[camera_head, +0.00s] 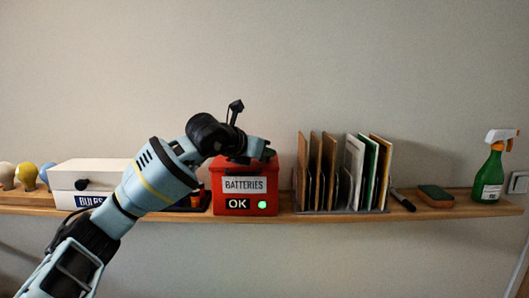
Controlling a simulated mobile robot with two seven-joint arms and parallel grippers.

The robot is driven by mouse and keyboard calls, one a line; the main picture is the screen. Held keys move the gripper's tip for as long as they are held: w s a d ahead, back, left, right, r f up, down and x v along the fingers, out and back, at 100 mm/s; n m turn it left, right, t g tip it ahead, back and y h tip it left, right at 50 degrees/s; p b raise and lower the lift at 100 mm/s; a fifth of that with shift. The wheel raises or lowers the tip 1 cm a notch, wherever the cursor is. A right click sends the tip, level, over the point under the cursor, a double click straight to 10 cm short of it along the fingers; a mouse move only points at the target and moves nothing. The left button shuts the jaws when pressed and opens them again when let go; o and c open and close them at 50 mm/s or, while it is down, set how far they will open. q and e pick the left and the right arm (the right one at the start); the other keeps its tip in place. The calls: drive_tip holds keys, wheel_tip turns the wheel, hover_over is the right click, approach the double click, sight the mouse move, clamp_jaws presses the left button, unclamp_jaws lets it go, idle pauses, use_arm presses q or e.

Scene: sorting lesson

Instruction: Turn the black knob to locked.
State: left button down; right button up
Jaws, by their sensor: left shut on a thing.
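A small black knob-like piece (82,184) shows on the front of the white box (120,172) labelled BULBS, at the left of the shelf. Its exact setting is too small to read. My left gripper (244,158) is at the top of the red box (218,187) labelled BATTERIES, well to the right of that black piece. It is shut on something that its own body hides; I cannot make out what. The red box shows an OK sign and a lit green light. My right gripper is not in view.
Bulbs (26,174) stand at the left end of the wooden shelf (455,210). Right of the red box are a rack (345,211) of upright folders, a dark marker (402,200), a green and brown sponge (436,196) and a green spray bottle (490,178). A wall rises close behind.

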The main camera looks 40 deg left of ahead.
use_arm(q)
drive_tip(key=n+y, duration=0.3)
drive_tip(key=y, duration=0.1)
drive_tip(key=shift+d+n+g, duration=0.15)
drive_tip(key=shift+n+g, duration=0.15)
drive_tip(key=shift+n, duration=0.1)
drive_tip(key=n+g+y, duration=0.2)
drive_tip(key=n+y, duration=0.2)
drive_tip(key=shift+g, duration=0.3)
drive_tip(key=shift+f+y, duration=0.15)
drive_tip(key=shift+y, duration=0.25)
drive_tip(key=c, duration=1.5)
unclamp_jaws()
drive_tip(key=v, duration=0.7)
drive_tip(key=shift+s+d+r, duration=0.15)
drive_tip(key=shift+s+r, duration=0.05)
drive_tip(key=shift+r, duration=0.1)
